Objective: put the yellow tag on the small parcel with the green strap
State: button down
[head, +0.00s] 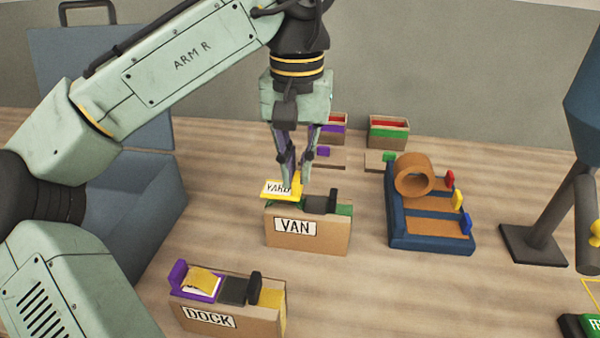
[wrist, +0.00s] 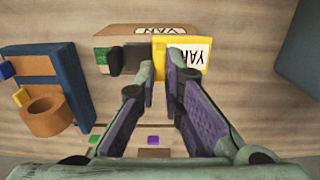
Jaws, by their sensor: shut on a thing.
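The yellow tag (head: 271,194) has a white label with black lettering that begins "YAR". My gripper (head: 293,190) is shut on the tag's edge, and the tag also shows at the fingertips in the wrist view (wrist: 185,60). The tag is over the left part of a small brown parcel labelled VAN (head: 278,238), with a green strap (head: 344,209) showing at its top right; the strap also shows in the wrist view (wrist: 103,56). A dark block (head: 322,203) sits on that parcel's top. I cannot tell whether the tag touches the parcel.
A DOCK parcel (head: 245,318) with a purple piece stands front left. A blue rack (head: 430,238) with a brown roll (head: 414,177) is at right, near a dark stand (head: 533,244). Purple-banded (head: 333,129) and green-banded boxes (head: 388,134) stand behind. A grey case (head: 135,210) is left.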

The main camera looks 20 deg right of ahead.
jog(key=shift+w+d, duration=0.35)
jog(key=shift+w, duration=0.1)
jog(key=shift+w+d+f+p, duration=0.15)
jog(key=shift+f+p, duration=0.3)
jog(key=shift+f, duration=1.45)
jog(key=c, duration=1.7)
grip_release()
jog(key=shift+f, duration=0.1)
notch_tip(320, 180, up, 12)
jog(key=shift+p, duration=0.3)
